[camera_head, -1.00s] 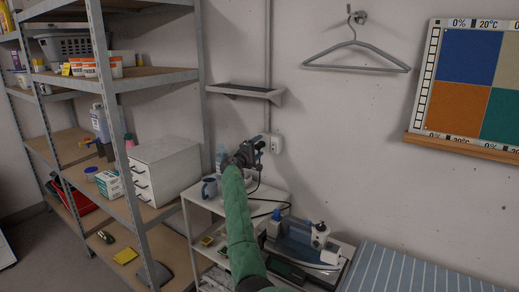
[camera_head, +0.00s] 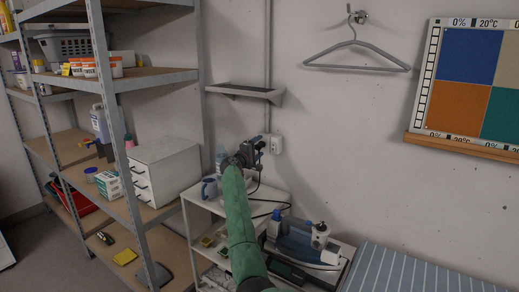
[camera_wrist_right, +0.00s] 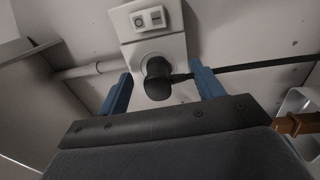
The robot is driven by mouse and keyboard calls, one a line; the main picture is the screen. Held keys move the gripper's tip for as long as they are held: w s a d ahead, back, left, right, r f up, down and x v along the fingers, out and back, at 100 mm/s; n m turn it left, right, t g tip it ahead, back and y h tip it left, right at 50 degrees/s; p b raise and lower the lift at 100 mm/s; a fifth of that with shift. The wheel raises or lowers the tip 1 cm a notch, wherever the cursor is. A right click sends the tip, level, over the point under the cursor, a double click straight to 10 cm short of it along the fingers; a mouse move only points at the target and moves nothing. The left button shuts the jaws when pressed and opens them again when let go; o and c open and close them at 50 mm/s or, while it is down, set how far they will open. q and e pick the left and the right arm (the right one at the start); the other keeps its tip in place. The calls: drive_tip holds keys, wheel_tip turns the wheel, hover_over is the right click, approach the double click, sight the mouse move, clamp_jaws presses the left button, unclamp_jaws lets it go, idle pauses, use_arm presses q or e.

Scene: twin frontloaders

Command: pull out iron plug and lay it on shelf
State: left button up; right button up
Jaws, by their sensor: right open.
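The black iron plug (camera_wrist_right: 157,78) sits in the white wall socket (camera_wrist_right: 156,40), and its dark cord runs off to the right in the right wrist view. My right gripper (camera_wrist_right: 160,88) is open, with its two blue fingers on either side of the plug and a gap on both sides. In the head view my right gripper (camera_head: 256,145) is in front of the wall beside the socket (camera_head: 276,143); the plug is hidden there. A small wall shelf (camera_head: 245,92) hangs above the socket. The iron (camera_head: 298,240) stands on a low unit. My left gripper is out of view.
A metal shelving unit (camera_head: 122,140) is on the left. A striped ironing surface (camera_head: 412,276) is at the lower right. The wall shelf looks empty.

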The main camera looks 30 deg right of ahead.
sight(257, 148)
drive_tip(key=shift+r, duration=0.1)
drive_tip(key=c, duration=1.3)
drive_tip(key=shift+a, duration=0.15)
drive_tip(key=shift+v, duration=2.85)
drive_tip(key=shift+s, duration=0.1)
